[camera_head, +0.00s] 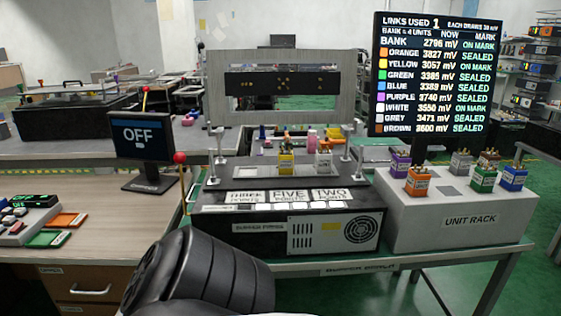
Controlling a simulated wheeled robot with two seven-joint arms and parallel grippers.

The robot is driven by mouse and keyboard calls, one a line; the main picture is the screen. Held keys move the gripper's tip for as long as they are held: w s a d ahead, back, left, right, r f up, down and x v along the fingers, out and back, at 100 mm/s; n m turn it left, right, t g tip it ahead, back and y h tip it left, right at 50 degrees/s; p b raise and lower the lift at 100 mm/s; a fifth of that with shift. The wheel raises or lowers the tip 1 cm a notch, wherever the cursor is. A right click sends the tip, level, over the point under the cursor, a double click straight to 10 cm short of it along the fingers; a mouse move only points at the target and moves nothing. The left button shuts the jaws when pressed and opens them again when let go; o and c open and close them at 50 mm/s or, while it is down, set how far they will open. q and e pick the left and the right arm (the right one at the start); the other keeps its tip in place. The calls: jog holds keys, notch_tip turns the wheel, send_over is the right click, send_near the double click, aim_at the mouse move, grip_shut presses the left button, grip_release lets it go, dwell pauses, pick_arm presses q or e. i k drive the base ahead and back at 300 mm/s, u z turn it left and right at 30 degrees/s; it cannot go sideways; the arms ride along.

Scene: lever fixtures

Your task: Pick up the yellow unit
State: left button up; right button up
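A dark arm part of mine fills the bottom centre-left, in front of the box. No fingers of either gripper show, and nothing is seen touching the yellow unit.
The unit rack (455,215) at right carries several coloured units. Behind it, a screen (437,75) lists yellow "3057 mV" "ON MARK". A red-knobbed lever (180,158) stands left of the box, beside an "OFF" display (142,135). A grey frame (274,58) rises behind.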

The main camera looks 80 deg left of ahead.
aim_at(285, 157)
jog(key=u, duration=2.4)
